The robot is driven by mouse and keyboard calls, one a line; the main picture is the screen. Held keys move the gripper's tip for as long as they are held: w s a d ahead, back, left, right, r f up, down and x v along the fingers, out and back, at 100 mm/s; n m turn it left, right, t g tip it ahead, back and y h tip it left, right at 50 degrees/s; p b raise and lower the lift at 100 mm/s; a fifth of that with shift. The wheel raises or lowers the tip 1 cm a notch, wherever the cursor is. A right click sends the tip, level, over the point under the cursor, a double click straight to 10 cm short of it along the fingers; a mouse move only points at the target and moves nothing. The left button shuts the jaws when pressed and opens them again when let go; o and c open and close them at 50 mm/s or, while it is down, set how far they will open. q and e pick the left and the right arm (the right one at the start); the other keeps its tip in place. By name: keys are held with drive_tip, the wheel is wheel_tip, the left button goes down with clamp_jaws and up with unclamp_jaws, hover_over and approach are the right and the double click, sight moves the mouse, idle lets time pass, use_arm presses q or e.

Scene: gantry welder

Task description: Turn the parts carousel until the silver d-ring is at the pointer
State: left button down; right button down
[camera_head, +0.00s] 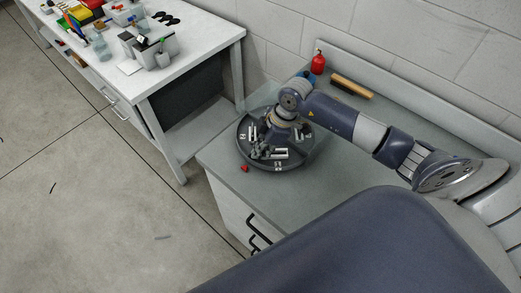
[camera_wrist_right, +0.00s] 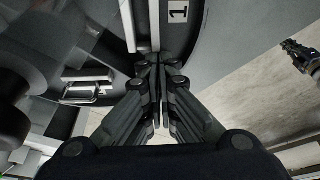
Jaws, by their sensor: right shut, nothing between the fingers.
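The parts carousel (camera_head: 243,153) is a round dark tray on the grey cabinet top, with several light and silver parts and white labels. A small red pointer (camera_head: 244,168) is at its near left edge. My right gripper (camera_head: 258,153) is low over the carousel, shut and empty. In the right wrist view its fingers (camera_wrist_right: 158,62) meet close to the rim label "1" (camera_wrist_right: 178,11); contact is unclear. A silver loop-like part (camera_wrist_right: 80,94) lies left of them; I cannot confirm it is the d-ring. A dark jointed thing (camera_wrist_right: 300,55), probably my left gripper, shows at the right edge.
A white workbench (camera_head: 200,42) with bins and tools is at left. The cabinet top (camera_head: 325,165) in front and right is clear.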

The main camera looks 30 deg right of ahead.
sight(273, 164)
drive_tip(key=shift+s+d+n, duration=0.25)
drive_tip(key=shift+s+n, duration=0.1)
drive_tip(key=shift+n, duration=0.15)
drive_tip(key=shift+s+d+n+g, duration=0.6)
drive_tip(key=shift+s+d+n, duration=0.4)
drive_tip(key=shift+n, duration=0.4)
drive_tip(key=shift+s+d, duration=0.2)
drive_tip(key=shift+d, duration=0.15)
drive_tip(key=shift+s+d, duration=0.15)
drive_tip(key=shift+d, duration=0.1)
